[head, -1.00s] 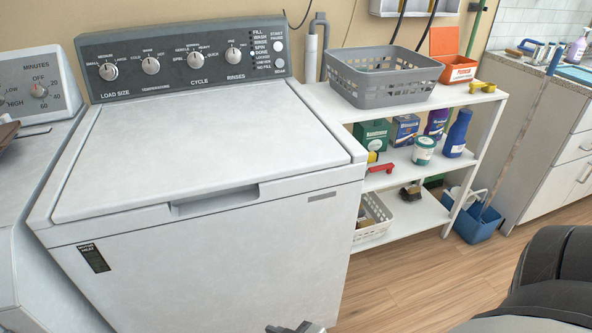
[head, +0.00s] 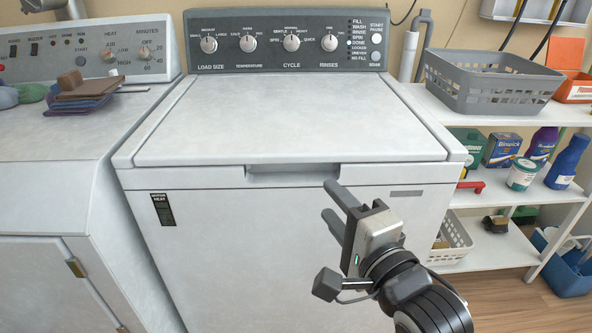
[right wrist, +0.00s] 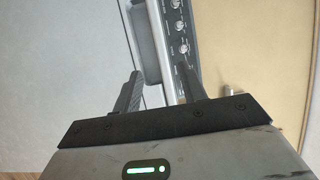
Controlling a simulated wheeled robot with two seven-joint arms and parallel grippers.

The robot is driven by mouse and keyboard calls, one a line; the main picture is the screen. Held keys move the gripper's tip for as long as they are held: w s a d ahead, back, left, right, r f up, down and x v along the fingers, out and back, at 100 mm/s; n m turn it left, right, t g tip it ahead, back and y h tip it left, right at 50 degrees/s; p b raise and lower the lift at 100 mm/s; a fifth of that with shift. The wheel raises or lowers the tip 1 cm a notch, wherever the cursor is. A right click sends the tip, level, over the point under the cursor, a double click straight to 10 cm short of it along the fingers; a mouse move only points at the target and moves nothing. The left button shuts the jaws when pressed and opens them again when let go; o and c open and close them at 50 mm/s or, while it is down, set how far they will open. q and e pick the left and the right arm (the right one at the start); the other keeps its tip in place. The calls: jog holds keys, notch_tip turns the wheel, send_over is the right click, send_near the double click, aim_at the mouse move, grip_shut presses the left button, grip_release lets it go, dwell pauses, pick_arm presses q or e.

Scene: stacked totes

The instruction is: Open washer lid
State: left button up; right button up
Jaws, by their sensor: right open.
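The white washer (head: 290,230) stands in the middle of the head view. Its lid (head: 290,120) lies flat and shut, with a recessed handle notch (head: 293,175) at its front edge. My right gripper (head: 332,205) is open and empty, in front of the washer's front face, a little below and right of the notch. Its fingers point up and left; I cannot tell its exact gap to the washer. In the right wrist view the two fingers (right wrist: 158,80) are apart, with the washer's control panel (right wrist: 178,25) beyond them. My left gripper does not show.
To the right, a white shelf (head: 500,250) holds a grey basket (head: 490,85), bottles and boxes. Wood floor shows at the lower right.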

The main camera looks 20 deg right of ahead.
aim_at(294, 160)
jog(key=w, duration=0.4)
jog(key=w+a, duration=0.1)
jog(key=w, duration=0.9)
jog(key=shift+a, duration=0.3)
grip_shut()
